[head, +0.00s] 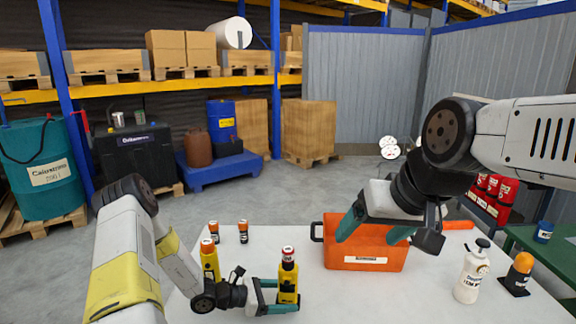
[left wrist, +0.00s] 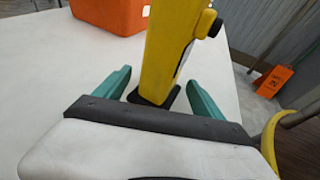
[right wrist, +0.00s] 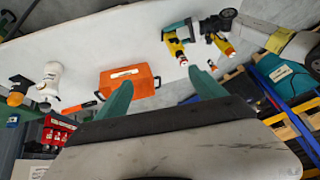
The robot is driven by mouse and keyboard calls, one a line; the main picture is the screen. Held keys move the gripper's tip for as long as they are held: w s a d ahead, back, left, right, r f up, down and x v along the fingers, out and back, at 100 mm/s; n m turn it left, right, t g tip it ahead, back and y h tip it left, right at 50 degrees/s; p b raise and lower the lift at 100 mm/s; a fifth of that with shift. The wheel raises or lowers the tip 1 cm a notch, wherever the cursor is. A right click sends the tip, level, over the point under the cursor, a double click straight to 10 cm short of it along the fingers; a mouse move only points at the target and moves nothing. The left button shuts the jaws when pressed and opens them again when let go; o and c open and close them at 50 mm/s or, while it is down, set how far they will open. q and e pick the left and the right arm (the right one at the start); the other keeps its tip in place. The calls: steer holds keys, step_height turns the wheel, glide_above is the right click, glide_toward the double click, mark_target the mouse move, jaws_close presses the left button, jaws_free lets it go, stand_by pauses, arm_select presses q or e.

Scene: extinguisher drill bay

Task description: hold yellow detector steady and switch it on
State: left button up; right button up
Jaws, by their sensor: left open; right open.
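A yellow detector (head: 289,283) with a black base and a red-and-white top stands upright on the white table. My left gripper (head: 284,297) is open around its lower part, a finger on either side. The left wrist view shows the yellow body (left wrist: 170,45) between the open fingers (left wrist: 158,82), with gaps at both sides and a black knob on its side. My right gripper (head: 366,240) is open and empty, above the orange box. The detector (right wrist: 174,46) is beyond its fingertips in the right wrist view.
A second yellow device (head: 209,262) with an orange top stands left of the detector. Two small orange-topped cylinders (head: 243,232) are behind. An orange box (head: 365,257) stands right, then a white spray bottle (head: 471,272) and an orange beacon (head: 519,272). The front table middle is clear.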

arm_select(q)
steer(key=shift+d, duration=0.15)
steer(key=c, duration=1.7)
arm_select(e)
jaws_close()
stand_by(0.5)
